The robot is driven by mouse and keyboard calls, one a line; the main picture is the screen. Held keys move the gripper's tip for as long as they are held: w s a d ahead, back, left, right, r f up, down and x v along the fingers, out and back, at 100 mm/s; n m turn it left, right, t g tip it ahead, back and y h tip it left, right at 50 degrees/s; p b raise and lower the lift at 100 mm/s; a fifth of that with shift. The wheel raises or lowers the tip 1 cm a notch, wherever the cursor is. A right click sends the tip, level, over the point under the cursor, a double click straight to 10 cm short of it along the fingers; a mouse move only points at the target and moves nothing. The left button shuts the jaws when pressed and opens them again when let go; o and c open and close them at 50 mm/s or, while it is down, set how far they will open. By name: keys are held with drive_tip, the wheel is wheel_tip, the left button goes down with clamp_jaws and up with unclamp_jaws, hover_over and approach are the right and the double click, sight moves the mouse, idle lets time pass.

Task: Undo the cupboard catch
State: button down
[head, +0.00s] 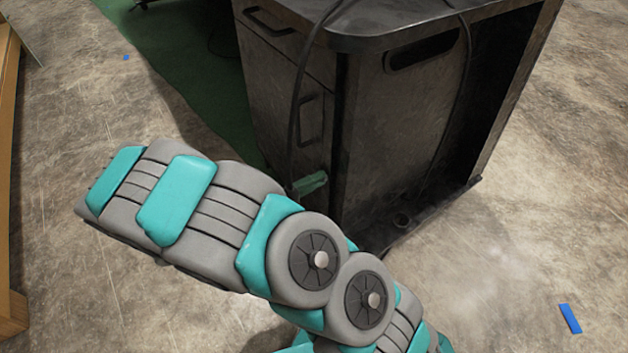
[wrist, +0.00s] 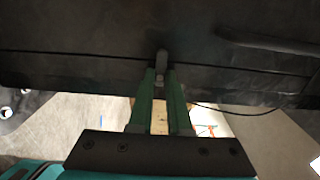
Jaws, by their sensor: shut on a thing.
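The cupboard (head: 400,130) is a dark, worn metal cabinet with a drawer above a door on its left face. In the wrist view its dark front (wrist: 80,35) fills the top. The catch (wrist: 162,58) is a small grey lever on that front, upright in the wrist view. My gripper (wrist: 161,78) has green fingers, and their tips are shut on the lower end of the catch. In the head view my gripper (head: 311,183) is at the lower part of the door, partly behind my arm. The catch is hidden there.
The door handle (head: 308,120) is above my gripper, and the drawer handle (head: 268,22) is higher. A wooden piece (head: 10,200) stands at the left edge.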

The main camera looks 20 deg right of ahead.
drive_tip(key=shift+r+p, duration=0.2)
drive_tip(key=shift+p, duration=0.55)
drive_tip(key=m+p, duration=0.1)
drive_tip(key=m, duration=0.5)
drive_tip(key=m+p, duration=0.2)
drive_tip(key=m, duration=0.4)
drive_tip(key=m+p, duration=0.1)
drive_tip(key=m, duration=0.4)
drive_tip(key=shift+f+m, duration=0.25)
drive_tip(key=shift+m, duration=0.15)
idle(0.3)
drive_tip(key=c, duration=0.9)
unclamp_jaws()
drive_tip(key=shift+o, duration=0.2)
